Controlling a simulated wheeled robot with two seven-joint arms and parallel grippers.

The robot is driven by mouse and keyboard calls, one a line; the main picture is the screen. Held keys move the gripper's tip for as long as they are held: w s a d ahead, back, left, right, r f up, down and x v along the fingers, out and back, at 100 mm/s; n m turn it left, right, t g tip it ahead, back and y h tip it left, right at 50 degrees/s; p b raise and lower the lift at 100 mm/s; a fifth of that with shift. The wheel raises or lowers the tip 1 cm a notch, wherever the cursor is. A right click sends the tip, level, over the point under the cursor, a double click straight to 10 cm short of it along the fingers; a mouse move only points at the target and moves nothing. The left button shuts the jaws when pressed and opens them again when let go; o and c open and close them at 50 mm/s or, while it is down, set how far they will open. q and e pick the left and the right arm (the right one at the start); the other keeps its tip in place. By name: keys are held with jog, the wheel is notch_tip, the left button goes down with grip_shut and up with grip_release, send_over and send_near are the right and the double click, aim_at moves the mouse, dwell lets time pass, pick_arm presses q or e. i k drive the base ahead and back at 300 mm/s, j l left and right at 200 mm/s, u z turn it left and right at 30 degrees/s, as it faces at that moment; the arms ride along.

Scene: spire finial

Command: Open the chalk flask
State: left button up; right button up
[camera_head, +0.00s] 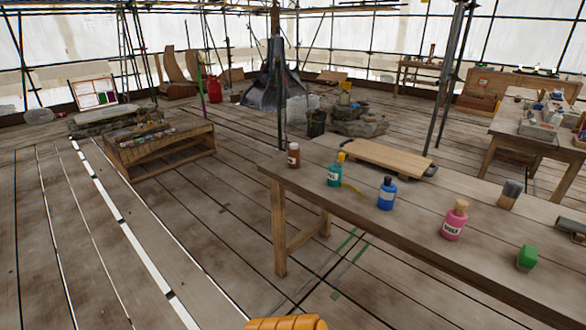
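A pink flask (453,224) with a tan stopper in its neck stands upright on the long wooden table (425,245), right of the picture's middle. Its white label carries dark letters that seem to read "CHALK", though they are small. The stopper (461,205) sits on top, so the flask looks closed. No gripper touches it. Neither my left nor my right gripper shows in the head view.
Left of the flask stand a blue bottle (387,194), a teal bottle (334,174) and a brown jar (293,156). A brush (509,195), green block (527,258) and dark cylinder (571,227) lie rightward. A wooden board (385,157) lies behind. Floor left of the table is open.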

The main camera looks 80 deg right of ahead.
aim_at(453, 222)
jog(key=z, duration=4)
jog(key=i+l+u, duration=0.65)
jog(key=l, duration=0.15)
jog(key=k, duration=0.05)
